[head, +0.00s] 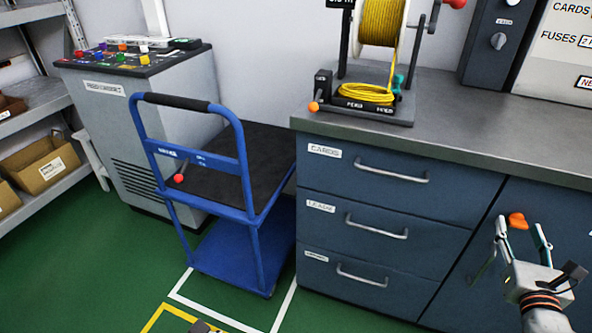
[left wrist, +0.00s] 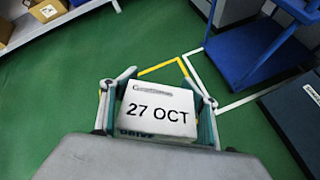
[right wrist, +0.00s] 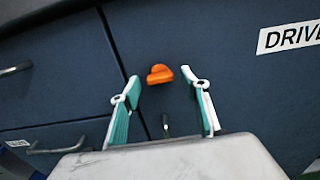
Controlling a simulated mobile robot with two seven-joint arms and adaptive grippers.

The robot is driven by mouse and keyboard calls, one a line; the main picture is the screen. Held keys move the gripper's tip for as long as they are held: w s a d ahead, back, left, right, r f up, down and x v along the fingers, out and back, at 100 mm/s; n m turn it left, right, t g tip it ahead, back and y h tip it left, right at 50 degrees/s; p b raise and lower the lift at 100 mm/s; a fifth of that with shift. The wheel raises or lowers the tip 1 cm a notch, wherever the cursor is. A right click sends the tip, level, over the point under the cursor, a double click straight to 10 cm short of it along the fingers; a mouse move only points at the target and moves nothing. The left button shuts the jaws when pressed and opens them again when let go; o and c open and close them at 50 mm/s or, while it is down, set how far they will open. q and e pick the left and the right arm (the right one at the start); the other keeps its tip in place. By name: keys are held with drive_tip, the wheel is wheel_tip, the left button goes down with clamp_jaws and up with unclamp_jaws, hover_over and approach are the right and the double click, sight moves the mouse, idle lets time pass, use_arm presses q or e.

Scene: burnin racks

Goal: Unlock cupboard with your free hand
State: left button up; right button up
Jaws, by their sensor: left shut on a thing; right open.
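The cupboard door (right wrist: 235,90) is dark blue, closed, and bears a label starting "DRIV". An orange knob (head: 517,221) sits on it near its left edge; it also shows in the right wrist view (right wrist: 159,75). My right gripper (head: 521,232) is open and empty. In the right wrist view its two fingers stand either side of the orange knob, with gaps. Whether they reach its depth I cannot tell. A small dark metal part (right wrist: 165,122) shows below the knob. My left gripper (left wrist: 158,84) is shut on a white box (left wrist: 157,112) marked "27 OCT".
A drawer unit (head: 385,150) with labelled drawers stands left of the door, under a grey worktop (head: 500,125) carrying a yellow cable reel (head: 382,22). A blue trolley (head: 248,160), a grey cabinet (head: 175,105) and shelves (head: 50,95) stand further left. The green floor (head: 80,270) in front is open.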

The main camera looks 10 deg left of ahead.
drive_tip(key=shift+w+d, duration=0.1)
drive_tip(key=shift+w, duration=0.3)
drive_tip(key=c, duration=1.1)
